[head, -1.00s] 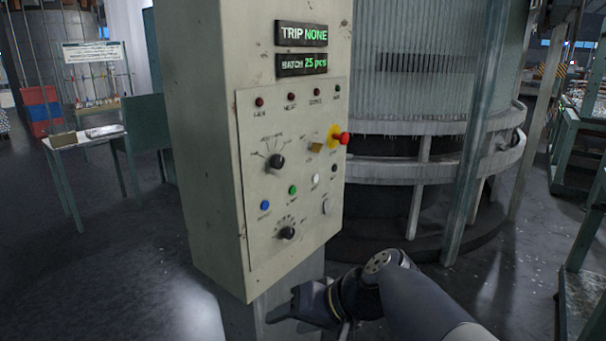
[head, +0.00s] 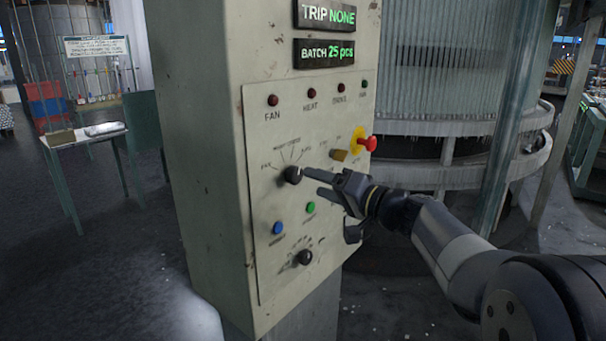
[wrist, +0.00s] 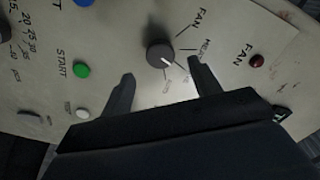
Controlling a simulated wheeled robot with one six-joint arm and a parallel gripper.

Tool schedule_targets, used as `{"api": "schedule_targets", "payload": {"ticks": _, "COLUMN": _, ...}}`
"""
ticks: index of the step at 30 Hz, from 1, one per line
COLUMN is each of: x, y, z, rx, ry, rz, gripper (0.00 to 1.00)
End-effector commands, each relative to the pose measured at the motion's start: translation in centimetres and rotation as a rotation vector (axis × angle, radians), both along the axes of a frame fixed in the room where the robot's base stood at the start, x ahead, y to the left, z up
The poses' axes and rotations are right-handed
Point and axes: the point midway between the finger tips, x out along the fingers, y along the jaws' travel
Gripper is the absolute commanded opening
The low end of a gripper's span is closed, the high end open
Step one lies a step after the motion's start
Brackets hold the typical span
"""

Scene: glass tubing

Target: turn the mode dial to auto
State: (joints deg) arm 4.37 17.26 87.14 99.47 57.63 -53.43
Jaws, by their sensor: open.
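The mode dial (head: 293,175) is a round black knob with a pale pointer mark on the cream control panel, with printed positions fanned around it. It also shows in the wrist view (wrist: 159,54), beyond the fingertips and roughly between them. My gripper (head: 312,181) is just right of the dial in the head view, fingers pointing at it. In the wrist view my gripper (wrist: 162,70) is open with nothing between its fingers. I cannot tell whether a fingertip touches the dial. The label at the pointer is too small to read.
A second black knob (head: 305,257) sits below. The blue button (head: 278,228) and green start button (head: 311,207) are close under the dial. A red emergency button (head: 367,143) sticks out to the upper right, beside a brass key switch (head: 339,155).

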Motion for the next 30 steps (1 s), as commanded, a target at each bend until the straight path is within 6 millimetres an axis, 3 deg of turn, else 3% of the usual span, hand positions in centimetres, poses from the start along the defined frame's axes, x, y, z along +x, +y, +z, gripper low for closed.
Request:
{"api": "schedule_targets", "payload": {"ticks": 3, "x": 1.4, "y": 1.9, "z": 0.2, "rx": 0.000, "ry": 0.001, "rz": 0.003, "gripper": 0.59}}
{"api": "schedule_targets", "payload": {"ticks": 9, "x": 3.0, "y": 3.9, "z": 0.1, "rx": 0.001, "ry": 0.001, "rz": 0.001, "gripper": 0.59}}
{"api": "schedule_targets", "payload": {"ticks": 21, "x": 3.4, "y": 4.4, "z": 0.0, "rx": -0.001, "ry": 0.000, "rz": -0.001, "gripper": 0.59}}
{"api": "schedule_targets", "payload": {"ticks": 30, "x": 3.4, "y": 4.4, "z": 0.0, "rx": -0.001, "ry": 0.000, "rz": -0.001, "gripper": 0.35}}
